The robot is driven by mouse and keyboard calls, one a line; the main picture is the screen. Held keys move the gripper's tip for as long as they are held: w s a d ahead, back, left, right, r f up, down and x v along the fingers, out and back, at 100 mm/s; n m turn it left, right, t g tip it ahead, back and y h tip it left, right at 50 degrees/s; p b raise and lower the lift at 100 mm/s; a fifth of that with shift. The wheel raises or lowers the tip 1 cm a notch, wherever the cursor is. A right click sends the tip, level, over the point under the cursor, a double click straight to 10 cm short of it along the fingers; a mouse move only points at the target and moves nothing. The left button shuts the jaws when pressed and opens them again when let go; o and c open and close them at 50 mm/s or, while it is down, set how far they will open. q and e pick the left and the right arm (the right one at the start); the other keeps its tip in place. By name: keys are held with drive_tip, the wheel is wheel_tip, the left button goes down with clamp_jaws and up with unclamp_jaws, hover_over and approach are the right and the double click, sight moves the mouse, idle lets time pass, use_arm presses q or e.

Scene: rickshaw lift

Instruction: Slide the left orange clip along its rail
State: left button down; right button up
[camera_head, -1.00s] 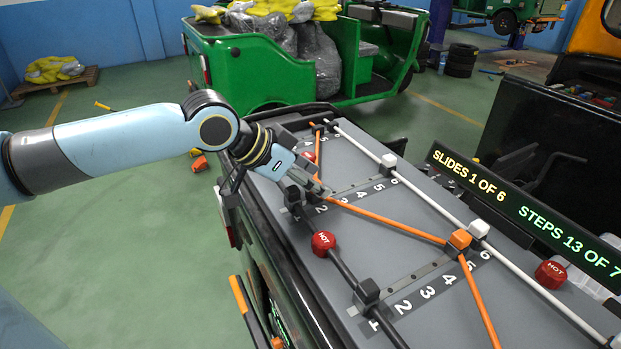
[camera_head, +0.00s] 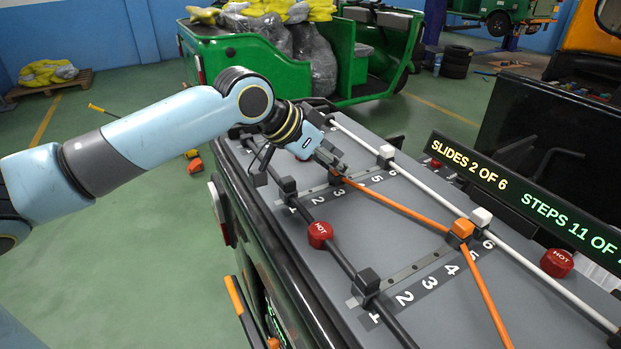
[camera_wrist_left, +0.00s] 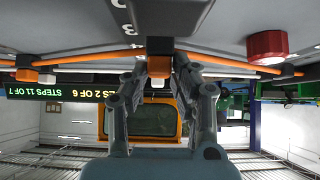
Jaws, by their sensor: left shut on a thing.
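My left gripper (camera_head: 338,168) is shut on the left orange clip (camera_head: 336,180), at the far numbered scale, beside the mark 3. The jaws cover most of the clip in the head view. In the left wrist view the clip (camera_wrist_left: 159,46) shows dark orange between the fingers of the gripper (camera_wrist_left: 160,68). An orange cord (camera_head: 400,208) runs from it to the other orange clip (camera_head: 461,229), near 5 on the near scale. My right gripper is not in view.
Red HOT knobs (camera_head: 320,234) and (camera_head: 556,263) stand on the grey top (camera_head: 400,240). A black bar (camera_head: 338,257) and a white bar (camera_head: 540,270) run along it. The display (camera_head: 520,195) reads "SLIDES 2 OF 6", "STEPS 11 OF", the rest cut off.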

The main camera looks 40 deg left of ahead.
use_arm(q)
drive_tip(key=w, duration=0.2)
drive_tip(key=w+d, duration=0.1)
drive_tip(key=w, duration=0.1)
drive_tip(key=w+d+b, duration=0.1)
drive_tip(key=w, duration=0.2)
drive_tip(key=shift+w, duration=0.1)
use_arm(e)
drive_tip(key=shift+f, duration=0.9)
use_arm(q)
drive_tip(key=c, duration=1.1)
unclamp_jaws()
drive_tip(key=shift+d, duration=0.1)
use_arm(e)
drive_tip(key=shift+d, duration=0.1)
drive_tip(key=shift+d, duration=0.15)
use_arm(q)
wheel_tip(320, 180, up, 8)
drive_tip(key=f, duration=0.1)
hover_over(329, 186)
drive_tip(key=w, duration=0.1)
drive_tip(key=shift+r, duration=0.25)
drive_tip(key=shift+s+r, duration=0.45)
drive_tip(key=shift+r, duration=0.05)
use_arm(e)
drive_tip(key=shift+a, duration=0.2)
